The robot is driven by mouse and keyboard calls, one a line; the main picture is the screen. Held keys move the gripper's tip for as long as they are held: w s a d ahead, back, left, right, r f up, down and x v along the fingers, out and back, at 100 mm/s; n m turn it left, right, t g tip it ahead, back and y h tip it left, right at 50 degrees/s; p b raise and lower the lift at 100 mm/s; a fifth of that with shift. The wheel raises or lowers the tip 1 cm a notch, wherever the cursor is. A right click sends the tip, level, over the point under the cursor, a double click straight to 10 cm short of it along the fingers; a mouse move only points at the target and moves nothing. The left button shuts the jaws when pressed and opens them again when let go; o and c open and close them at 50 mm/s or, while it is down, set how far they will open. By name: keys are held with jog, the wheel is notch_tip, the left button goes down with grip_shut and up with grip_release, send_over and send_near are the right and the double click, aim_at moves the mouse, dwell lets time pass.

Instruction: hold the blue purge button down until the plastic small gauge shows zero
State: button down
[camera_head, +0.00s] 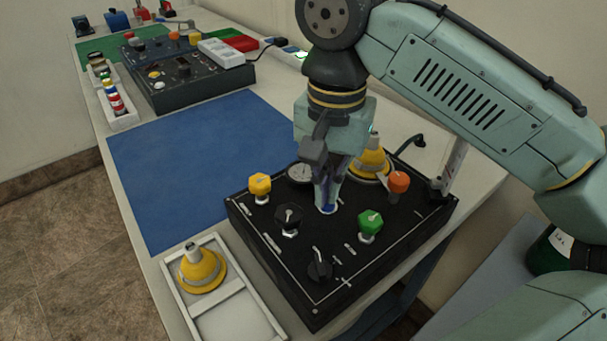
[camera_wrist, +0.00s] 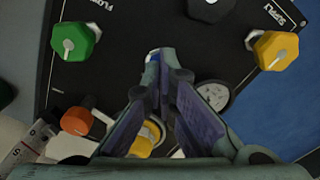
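The small round gauge (camera_head: 299,173) stands left of my gripper. It also shows in the wrist view (camera_wrist: 213,95), partly covered by a finger, and its reading is too small to make out.
Yellow (camera_head: 260,186), green (camera_head: 370,224), orange (camera_head: 398,183) and black (camera_head: 288,219) knobs stand around the button. A yellow regulator dome (camera_head: 370,162) sits behind my gripper. A tray (camera_head: 235,304) holds another yellow piece. A blue mat (camera_head: 185,150) lies clear at left.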

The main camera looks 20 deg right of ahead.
jog(key=shift+f+b, duration=0.35)
jog(key=shift+f, duration=0.4)
dwell(0.9)
jog(key=shift+r, duration=0.1)
notch_tip(320, 180, up, 7)
jog(key=p, duration=0.7)
dwell(0.6)
